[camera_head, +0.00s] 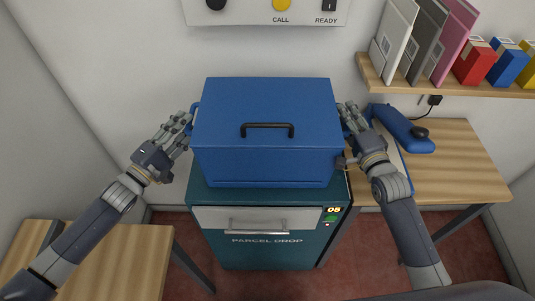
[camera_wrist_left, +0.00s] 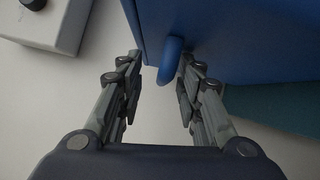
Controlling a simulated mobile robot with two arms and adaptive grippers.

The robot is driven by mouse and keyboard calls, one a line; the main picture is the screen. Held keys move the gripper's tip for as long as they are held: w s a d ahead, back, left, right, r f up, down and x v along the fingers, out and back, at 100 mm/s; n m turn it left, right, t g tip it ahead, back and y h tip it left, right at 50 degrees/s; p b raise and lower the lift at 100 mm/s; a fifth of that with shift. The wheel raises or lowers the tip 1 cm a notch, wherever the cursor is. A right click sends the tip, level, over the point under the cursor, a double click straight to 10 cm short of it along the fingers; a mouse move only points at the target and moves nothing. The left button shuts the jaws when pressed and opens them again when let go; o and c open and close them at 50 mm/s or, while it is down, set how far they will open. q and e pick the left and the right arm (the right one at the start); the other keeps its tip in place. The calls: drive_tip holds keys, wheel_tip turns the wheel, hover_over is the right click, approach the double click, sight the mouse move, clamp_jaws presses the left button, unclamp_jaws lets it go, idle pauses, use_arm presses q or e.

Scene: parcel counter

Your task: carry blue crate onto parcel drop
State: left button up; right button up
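The blue crate (camera_head: 265,165), a closed box with a dark handle on its lid, sits upright over the top of the teal parcel drop (camera_head: 225,250); it appears to rest there. My left gripper (camera_head: 187,122) is at the crate's left side. In the left wrist view, its fingers (camera_wrist_left: 158,85) are apart, with the crate's blue side handle (camera_wrist_left: 172,60) between their tips, nearer the right finger. My right gripper (camera_head: 347,125) is at the crate's right side, by the handle there; its grip is partly hidden.
A wooden table (camera_head: 455,165) at the right holds a blue handheld device (camera_head: 402,128). A shelf (camera_head: 450,88) above it holds binders and small boxes. Another wooden table (camera_head: 105,255) stands at the lower left. A panel with buttons (camera_head: 262,12) is on the back wall.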

drive_tip(key=shift+s, duration=0.1)
use_arm(q)
drive_tip(key=v, duration=1.2)
use_arm(e)
drive_tip(key=s+d, duration=0.1)
drive_tip(key=s, duration=1)
drive_tip(key=shift+s+d+r, duration=0.2)
drive_tip(key=shift+s+d, duration=0.05)
drive_tip(key=shift+s, duration=0.1)
